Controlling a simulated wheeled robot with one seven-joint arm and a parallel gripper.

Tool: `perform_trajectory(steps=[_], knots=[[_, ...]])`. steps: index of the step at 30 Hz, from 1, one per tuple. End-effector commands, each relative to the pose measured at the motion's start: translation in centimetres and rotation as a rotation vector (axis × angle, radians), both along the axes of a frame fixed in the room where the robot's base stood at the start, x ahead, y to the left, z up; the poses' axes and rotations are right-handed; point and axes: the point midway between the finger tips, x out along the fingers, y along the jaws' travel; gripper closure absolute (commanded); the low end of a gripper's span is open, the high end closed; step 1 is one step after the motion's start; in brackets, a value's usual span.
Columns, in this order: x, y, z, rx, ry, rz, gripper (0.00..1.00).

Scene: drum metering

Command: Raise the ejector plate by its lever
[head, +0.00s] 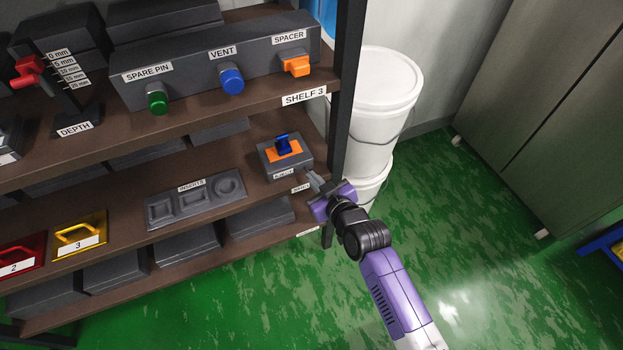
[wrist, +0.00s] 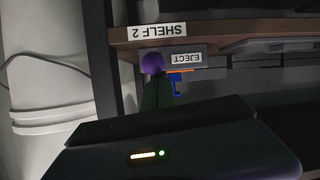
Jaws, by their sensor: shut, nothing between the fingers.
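The ejector unit (head: 303,162) is a dark grey box on the middle shelf's right end. An orange plate (head: 271,157) lies on its top, with a blue lever (head: 284,146) standing up from it. My gripper (head: 314,179) is shut and empty just off the box's front right corner, lower than the lever. In the wrist view, which is upside down, the EJECT label (wrist: 186,59), the orange plate's edge (wrist: 180,71) and the blue lever (wrist: 177,88) show beside my gripper (wrist: 153,66). I cannot tell whether the fingertips touch the box.
A dark shelf post (head: 345,90) stands right behind my gripper, with white buckets (head: 375,95) beyond. The shelf above (head: 215,105) carries the SPARE PIN, VENT and SPACER unit (head: 190,80). The INSERTS tray (head: 195,199) lies left of the ejector unit. Green floor is open at right.

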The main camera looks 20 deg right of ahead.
Motion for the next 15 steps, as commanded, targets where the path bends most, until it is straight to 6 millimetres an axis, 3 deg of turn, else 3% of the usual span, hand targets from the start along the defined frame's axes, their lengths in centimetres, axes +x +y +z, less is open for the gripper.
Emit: perform_trajectory(steps=[1, 15], knots=[[-0.2, 0.0, -1.3, 0.000, -0.021, 0.000, 1.00], [-0.8, 0.1, -3.1, 0.001, -0.230, 0.001, 1.00]])
